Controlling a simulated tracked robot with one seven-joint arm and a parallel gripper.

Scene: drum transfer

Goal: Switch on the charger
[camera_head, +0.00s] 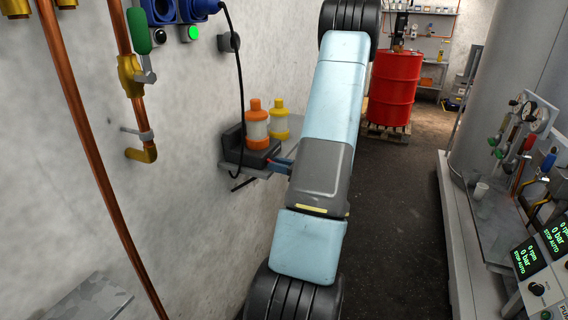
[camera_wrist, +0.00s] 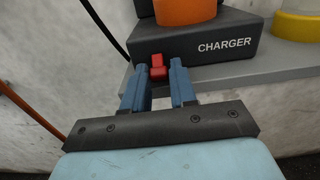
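The charger (camera_wrist: 215,42) is a dark box with white "CHARGER" lettering on its front. It also shows in the head view (camera_head: 250,155), on a small wall shelf. A red switch (camera_wrist: 157,68) sits low at the left of its front face. My gripper (camera_wrist: 160,68) is in front of the charger, its two blue fingers apart on either side of the red switch. A gap shows between the fingers; whether they touch the switch I cannot tell. In the head view my arm hides most of my gripper, and only a bit of blue finger (camera_head: 282,164) shows by the shelf.
An orange-capped container (camera_head: 256,125) stands in the charger and a yellow-capped one (camera_head: 279,120) beside it. A black cable (camera_head: 238,80) runs up the wall. A red drum (camera_head: 394,88) stands on a pallet behind. A bench with gauges and displays (camera_head: 530,258) is on the right.

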